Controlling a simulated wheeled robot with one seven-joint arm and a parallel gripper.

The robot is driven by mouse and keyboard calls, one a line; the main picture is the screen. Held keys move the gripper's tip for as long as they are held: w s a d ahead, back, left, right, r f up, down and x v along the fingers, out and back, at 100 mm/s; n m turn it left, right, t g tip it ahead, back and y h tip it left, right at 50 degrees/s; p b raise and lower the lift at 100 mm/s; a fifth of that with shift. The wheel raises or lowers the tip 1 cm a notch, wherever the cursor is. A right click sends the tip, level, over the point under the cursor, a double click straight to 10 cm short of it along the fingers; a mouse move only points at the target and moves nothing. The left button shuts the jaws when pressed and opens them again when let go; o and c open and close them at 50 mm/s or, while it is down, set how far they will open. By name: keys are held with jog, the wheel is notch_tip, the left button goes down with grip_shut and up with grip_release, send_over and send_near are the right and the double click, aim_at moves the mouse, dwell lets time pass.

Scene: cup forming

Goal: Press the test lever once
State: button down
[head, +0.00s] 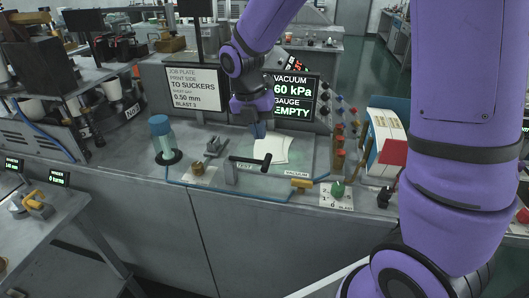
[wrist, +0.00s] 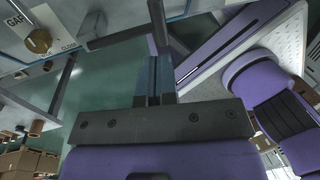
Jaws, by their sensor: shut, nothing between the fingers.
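The test lever (head: 245,161) stands on the grey bench near its front edge in the head view. It has a grey post labelled TEST and a dark arm reaching right to a short black crossbar. The arm (wrist: 115,38) also shows in the wrist view, with the crossbar near my fingers. My gripper (head: 258,131) points down over the bench, behind the lever's crossbar in the head view. Its fingers (wrist: 155,75) are shut and empty in the wrist view. I cannot tell whether they touch the crossbar.
A white sheet (head: 278,150) lies under and beside my gripper. A brass knob (head: 198,168) is left of the lever, and a blue-capped jar (head: 161,138) is farther left. A blue hose (head: 235,192) runs along the front. A display (head: 293,95) reads VACUUM, 60 kPa and GAUGE EMPTY.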

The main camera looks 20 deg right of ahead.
aim_at(266, 160)
jog(key=f, duration=0.4)
jog(key=d+f, duration=0.1)
jog(key=f, duration=0.1)
jog(key=shift+s+f, duration=0.4)
